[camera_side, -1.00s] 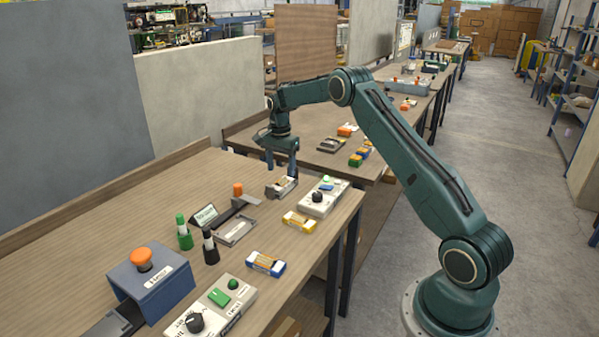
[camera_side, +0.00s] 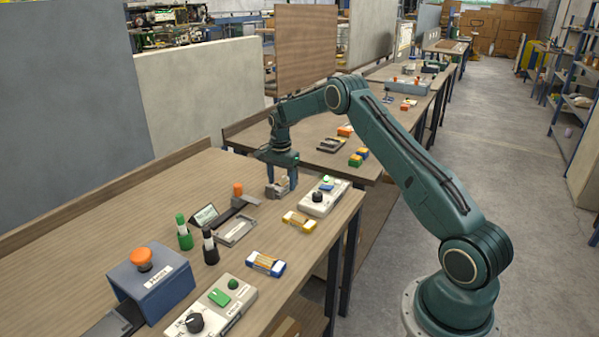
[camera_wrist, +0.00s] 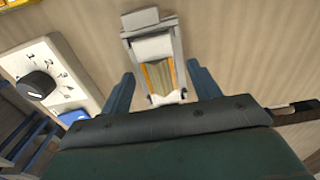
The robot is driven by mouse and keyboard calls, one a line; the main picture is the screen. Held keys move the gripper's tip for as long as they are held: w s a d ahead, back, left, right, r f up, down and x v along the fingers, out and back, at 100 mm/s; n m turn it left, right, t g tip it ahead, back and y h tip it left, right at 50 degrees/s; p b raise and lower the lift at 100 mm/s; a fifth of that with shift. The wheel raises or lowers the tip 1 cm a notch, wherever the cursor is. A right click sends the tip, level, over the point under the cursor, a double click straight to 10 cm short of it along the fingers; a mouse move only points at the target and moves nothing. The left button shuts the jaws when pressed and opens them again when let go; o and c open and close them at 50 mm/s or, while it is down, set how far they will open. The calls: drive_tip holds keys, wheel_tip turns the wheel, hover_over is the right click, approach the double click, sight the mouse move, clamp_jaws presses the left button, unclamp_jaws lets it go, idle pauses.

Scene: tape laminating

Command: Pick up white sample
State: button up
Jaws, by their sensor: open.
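A small grey holder (camera_wrist: 172,40) with a white part (camera_wrist: 153,46) and an orange-and-tan striped piece (camera_wrist: 160,76) lies on the bench under my gripper. I cannot tell for sure which part is the white sample. My gripper (camera_wrist: 162,90) is open, with one blue-grey finger on each side of the holder's near end in the wrist view. In the side view my gripper (camera_side: 281,182) points down, its fingers low around the grey holder (camera_side: 277,190), partly hiding it. I see no clear contact.
A white control box (camera_side: 325,198) with a black knob stands close to the right; it also shows in the wrist view (camera_wrist: 50,65). A yellow-and-white block (camera_side: 299,221) and a grey tray (camera_side: 236,231) lie nearer the camera.

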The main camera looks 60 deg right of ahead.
drive_tip(key=c, duration=1.2)
drive_tip(key=shift+o, duration=0.2)
drive_tip(key=shift+r, duration=0.2)
wheel_tip(320, 180, up, 20)
drive_tip(key=shift+f, duration=0.15)
